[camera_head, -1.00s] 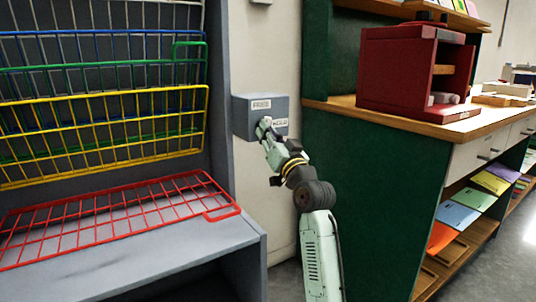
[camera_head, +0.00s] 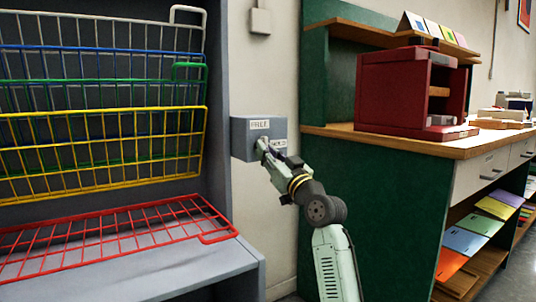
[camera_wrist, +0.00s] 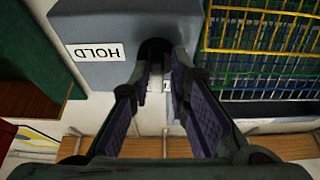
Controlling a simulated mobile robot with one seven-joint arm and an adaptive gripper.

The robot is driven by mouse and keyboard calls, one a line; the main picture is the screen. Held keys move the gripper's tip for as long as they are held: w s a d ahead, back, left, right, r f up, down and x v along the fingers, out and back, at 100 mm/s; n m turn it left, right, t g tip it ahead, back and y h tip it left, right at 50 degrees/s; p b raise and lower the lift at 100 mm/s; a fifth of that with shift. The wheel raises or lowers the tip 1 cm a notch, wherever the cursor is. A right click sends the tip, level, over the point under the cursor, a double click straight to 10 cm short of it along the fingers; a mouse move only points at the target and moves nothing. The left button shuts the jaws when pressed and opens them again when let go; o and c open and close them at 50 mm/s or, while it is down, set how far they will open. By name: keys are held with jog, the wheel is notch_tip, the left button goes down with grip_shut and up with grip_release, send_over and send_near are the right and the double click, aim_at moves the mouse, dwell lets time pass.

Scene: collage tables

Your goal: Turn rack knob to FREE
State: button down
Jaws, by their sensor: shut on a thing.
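The grey knob box (camera_head: 240,143) is fixed to the wall beside the rack. Its FREE label (camera_head: 260,124) is at the top and its HOLD label (camera_head: 279,143) is at the right. My gripper (camera_head: 263,146) is at the box front, and its hand hides the knob in the head view. In the wrist view the dark knob (camera_wrist: 155,46) shows between the fingertips of my gripper (camera_wrist: 157,67), which is shut on it. The HOLD label (camera_wrist: 95,52) appears upside down there. The fingers partly cover another label. The knob's pointing direction cannot be made out.
A green-sided counter (camera_head: 345,215) with a red cabinet (camera_head: 400,90) stands close to the right of my arm.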

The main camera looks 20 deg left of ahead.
jog(key=shift+w+d+r+t, duration=0.25)
jog(key=shift+w+d+t, duration=0.05)
jog(key=c, duration=1.7)
grip_release()
jog(key=shift+o, duration=0.3)
jog(key=shift+a+f, duration=0.1)
jog(key=shift+a, duration=0.05)
jog(key=shift+s+a+f, duration=0.1)
jog(key=shift+a, duration=0.05)
jog(key=v, duration=1.2)
